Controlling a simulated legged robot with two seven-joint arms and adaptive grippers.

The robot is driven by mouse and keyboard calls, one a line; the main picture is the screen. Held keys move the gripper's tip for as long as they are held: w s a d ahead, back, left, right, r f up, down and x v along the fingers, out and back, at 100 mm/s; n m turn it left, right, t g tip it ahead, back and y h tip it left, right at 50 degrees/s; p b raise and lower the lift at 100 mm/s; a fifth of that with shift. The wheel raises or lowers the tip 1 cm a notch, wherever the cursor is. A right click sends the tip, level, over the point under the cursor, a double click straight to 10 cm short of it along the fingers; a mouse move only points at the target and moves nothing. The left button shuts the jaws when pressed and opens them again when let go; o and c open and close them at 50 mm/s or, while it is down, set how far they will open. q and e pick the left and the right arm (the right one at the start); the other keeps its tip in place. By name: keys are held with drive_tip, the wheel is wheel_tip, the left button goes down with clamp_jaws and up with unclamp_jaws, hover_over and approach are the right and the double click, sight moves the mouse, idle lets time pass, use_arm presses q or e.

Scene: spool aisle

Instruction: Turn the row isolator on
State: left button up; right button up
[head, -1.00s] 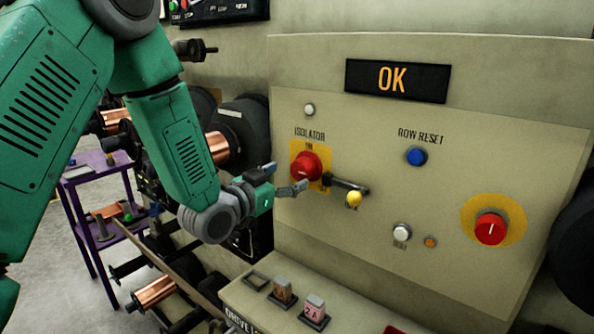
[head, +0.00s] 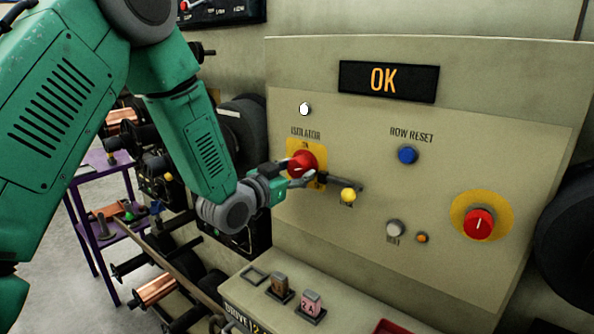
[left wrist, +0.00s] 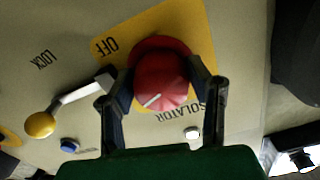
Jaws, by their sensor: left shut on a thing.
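The row isolator is a red round knob (head: 302,163) on a yellow plate, left on the beige panel. In the left wrist view the knob (left wrist: 162,78) sits between my two fingers, with a white line on its face; OFF is printed at the plate's upper left. My left gripper (head: 300,178) is shut on the knob. A small lamp (head: 305,109) above the isolator shows bright white. A yellow-balled lever (head: 348,195) lies right of the knob; in the left wrist view its ball (left wrist: 40,125) is clear of my fingers. My right gripper is out of view.
The display (head: 388,81) reads OK. A blue row reset button (head: 407,155), a white button (head: 395,228) and another red knob (head: 478,224) on yellow are to the right. A ledge with tagged blocks (head: 311,304) juts out below. Copper spools and a purple cart stand left.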

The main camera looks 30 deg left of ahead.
use_arm(q)
drive_tip(key=shift+w+r, duration=0.1)
drive_tip(key=shift+a+n, duration=0.1)
drive_tip(key=shift+n, duration=0.2)
drive_tip(key=n, duration=0.4)
drive_tip(key=shift+b, duration=0.3)
drive_tip(key=n, duration=0.4)
drive_tip(key=shift+d+n+b, duration=0.2)
drive_tip(key=shift+n+b, duration=0.2)
drive_tip(key=n+b, duration=0.1)
drive_tip(key=n, duration=0.3)
drive_tip(key=shift+n, duration=0.3)
drive_tip(key=shift+w+d+n+b, duration=0.15)
drive_tip(key=shift+n+b, duration=0.85)
drive_tip(key=shift+n, duration=1)
